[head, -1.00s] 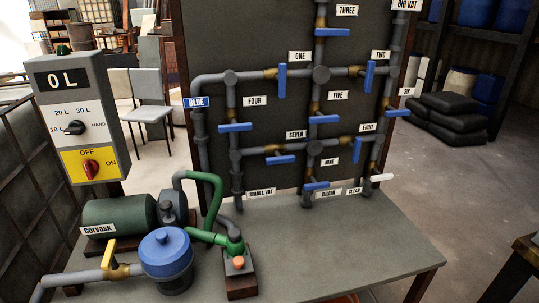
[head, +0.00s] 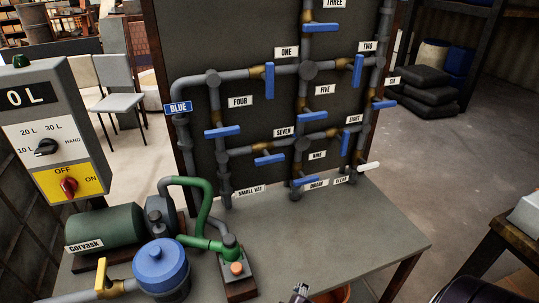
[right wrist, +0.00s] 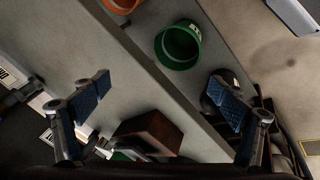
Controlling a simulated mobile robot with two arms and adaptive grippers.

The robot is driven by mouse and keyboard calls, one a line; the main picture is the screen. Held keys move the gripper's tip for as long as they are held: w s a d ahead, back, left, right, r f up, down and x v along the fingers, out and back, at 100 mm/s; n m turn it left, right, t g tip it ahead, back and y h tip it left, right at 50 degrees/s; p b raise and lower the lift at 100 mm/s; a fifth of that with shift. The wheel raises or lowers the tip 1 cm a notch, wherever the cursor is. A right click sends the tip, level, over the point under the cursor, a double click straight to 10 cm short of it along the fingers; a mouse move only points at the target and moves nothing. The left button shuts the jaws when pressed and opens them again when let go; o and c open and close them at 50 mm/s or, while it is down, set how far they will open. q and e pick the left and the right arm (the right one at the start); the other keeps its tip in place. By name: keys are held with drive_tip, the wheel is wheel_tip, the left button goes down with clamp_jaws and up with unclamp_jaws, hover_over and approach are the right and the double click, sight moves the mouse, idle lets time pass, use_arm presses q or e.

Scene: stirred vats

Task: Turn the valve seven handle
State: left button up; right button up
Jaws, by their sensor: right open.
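The valve seven handle (head: 269,160) is a blue lever in the head view, below and left of the middle of the pipe board. It lies nearly level, roughly along its pipe, just under the "SEVEN" label (head: 284,132). A brass valve body (head: 262,147) shows above it. The tip of my right gripper (head: 300,292) just shows at the bottom edge of the head view, well below and apart from the handle. In the right wrist view my right gripper (right wrist: 160,84) has its two fingers wide apart with nothing between them. My left gripper is not in view.
A pump with green hose (head: 208,205), a blue-lidded vessel (head: 161,262) and a control box (head: 50,130) stand left. Other blue levers, such as valve four's (head: 222,131), surround the handle. The grey tabletop (head: 340,225) before the board is mostly clear. A green bucket (right wrist: 178,46) shows in the wrist view.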

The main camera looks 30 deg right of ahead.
drive_tip(key=w+d+r+n, duration=0.1)
drive_tip(key=w+d, duration=0.1)
drive_tip(key=w+d+r+n+t+h, duration=0.1)
drive_tip(key=w+r+n, duration=0.1)
drive_tip(key=w+d+r+n+t+h, duration=0.1)
drive_tip(key=w+d+r, duration=0.1)
drive_tip(key=shift+w+d+r, duration=0.2)
drive_tip(key=shift+w+d, duration=0.1)
drive_tip(key=w+d+r+n+t+h, duration=0.1)
drive_tip(key=w+d+r+n+t, duration=0.2)
drive_tip(key=w+d+r+n, duration=0.3)
drive_tip(key=n+t+y, duration=0.1)
drive_tip(key=n+t, duration=0.6)
drive_tip(key=n, duration=1)
approach(271, 160)
drive_tip(key=a+x, duration=0.1)
drive_tip(key=x, duration=0.3)
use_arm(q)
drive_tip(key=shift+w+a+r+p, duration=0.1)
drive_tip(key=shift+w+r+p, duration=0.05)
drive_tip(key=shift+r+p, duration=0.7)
use_arm(e)
drive_tip(key=shift+d+x, duration=0.25)
drive_tip(key=shift+x, duration=1.55)
drive_tip(key=shift+d+x, duration=0.2)
drive_tip(key=shift+x, duration=1.6)
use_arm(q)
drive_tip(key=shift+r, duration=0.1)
use_arm(e)
drive_tip(key=shift+s, duration=0.1)
